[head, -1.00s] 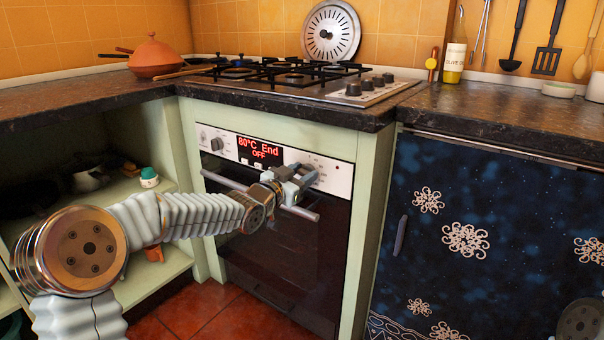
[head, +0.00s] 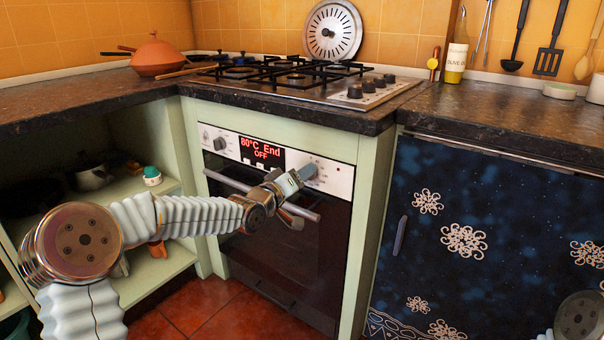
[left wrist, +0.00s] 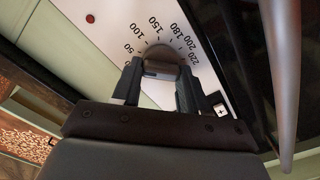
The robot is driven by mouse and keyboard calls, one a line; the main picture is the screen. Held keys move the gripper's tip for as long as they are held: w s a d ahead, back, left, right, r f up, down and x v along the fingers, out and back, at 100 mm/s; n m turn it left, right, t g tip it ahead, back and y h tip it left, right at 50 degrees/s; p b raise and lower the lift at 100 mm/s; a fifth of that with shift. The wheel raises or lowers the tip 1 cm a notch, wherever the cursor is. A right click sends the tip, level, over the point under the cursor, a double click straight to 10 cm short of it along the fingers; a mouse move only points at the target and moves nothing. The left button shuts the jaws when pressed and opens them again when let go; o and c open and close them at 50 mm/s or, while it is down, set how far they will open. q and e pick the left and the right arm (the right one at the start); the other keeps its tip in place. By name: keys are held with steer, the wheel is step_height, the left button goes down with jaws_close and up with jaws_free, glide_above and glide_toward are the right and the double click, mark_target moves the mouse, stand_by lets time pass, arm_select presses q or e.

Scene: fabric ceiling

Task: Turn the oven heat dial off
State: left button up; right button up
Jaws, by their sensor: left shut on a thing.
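In the head view the dial (head: 311,170) is at the panel's right side, partly hidden by my gripper. My left gripper (head: 301,175) is at the dial, with a finger on either side of it. In the left wrist view the gripper (left wrist: 160,76) is shut on the dial. The red display (head: 261,150) reads "80°C End OFF". My right gripper is not in view.
A metal handle bar (head: 262,194) crosses the oven door just below the panel, close under my gripper. A second knob (head: 219,143) is left of the display. The counter edge (head: 290,115) overhangs above. Open shelves (head: 160,188) stand left.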

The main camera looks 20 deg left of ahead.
arm_select(q)
steer(key=n, duration=0.4)
steer(key=shift+f+n+p, duration=0.2)
steer(key=shift+n+p, duration=0.1)
steer(key=shift+f+n, duration=0.1)
steer(key=shift+n, duration=2.2)
steer(key=o, duration=1)
steer(key=shift+o, duration=0.2)
steer(key=p+v, duration=0.1)
steer(key=v, duration=1.2)
steer(key=shift+s+a+p, duration=0.15)
steer(key=shift+s+p, duration=0.2)
steer(key=shift+p, duration=0.05)
